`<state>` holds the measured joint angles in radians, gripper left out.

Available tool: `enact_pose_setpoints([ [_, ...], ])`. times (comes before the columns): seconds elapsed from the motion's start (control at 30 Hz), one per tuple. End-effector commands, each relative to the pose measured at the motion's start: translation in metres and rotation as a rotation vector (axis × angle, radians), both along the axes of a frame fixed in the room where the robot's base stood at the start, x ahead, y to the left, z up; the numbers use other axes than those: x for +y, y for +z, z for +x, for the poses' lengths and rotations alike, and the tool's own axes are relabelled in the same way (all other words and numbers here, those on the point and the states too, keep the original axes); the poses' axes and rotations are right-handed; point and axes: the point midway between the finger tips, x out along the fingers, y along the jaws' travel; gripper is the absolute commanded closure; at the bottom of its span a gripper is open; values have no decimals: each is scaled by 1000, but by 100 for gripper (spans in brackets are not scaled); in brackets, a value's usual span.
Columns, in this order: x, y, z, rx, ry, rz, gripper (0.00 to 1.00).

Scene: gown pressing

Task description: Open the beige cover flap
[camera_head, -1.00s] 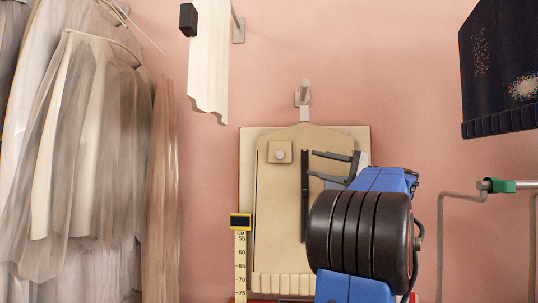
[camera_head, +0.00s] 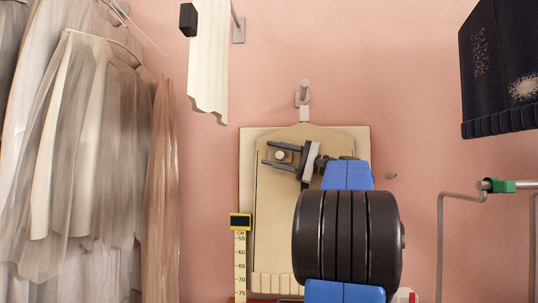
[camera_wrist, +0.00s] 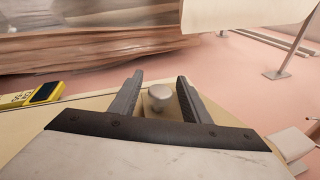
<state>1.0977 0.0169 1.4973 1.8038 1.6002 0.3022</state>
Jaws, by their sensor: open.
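The beige cover flap (camera_head: 276,225) lies flat against a cream board on the pink wall. A pale round knob (camera_head: 280,155) on a small square patch is near its upper left corner. My gripper (camera_head: 266,153) is open, with its two dark fingers reaching left over the flap, one above and one below the knob. In the wrist view the knob (camera_wrist: 159,91) stands between the two fingers, with a gap visible on each side. My arm hides the flap's right and lower right parts.
A yellow-topped measuring strip (camera_head: 240,250) stands at the board's lower left. Sheer gowns (camera_head: 80,150) hang at the left. A white cloth strip (camera_head: 208,60) hangs above. A dark fabric piece (camera_head: 500,70) and a metal rail (camera_head: 460,196) are at the right.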

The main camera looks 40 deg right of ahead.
Motion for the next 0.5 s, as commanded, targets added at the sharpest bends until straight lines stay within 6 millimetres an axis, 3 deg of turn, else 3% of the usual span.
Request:
enact_pose_setpoints([
  [0.2, 7, 4, 13, 0, 0, 0, 57],
  [0.5, 8, 4, 14, 0, 0, 0, 57],
])
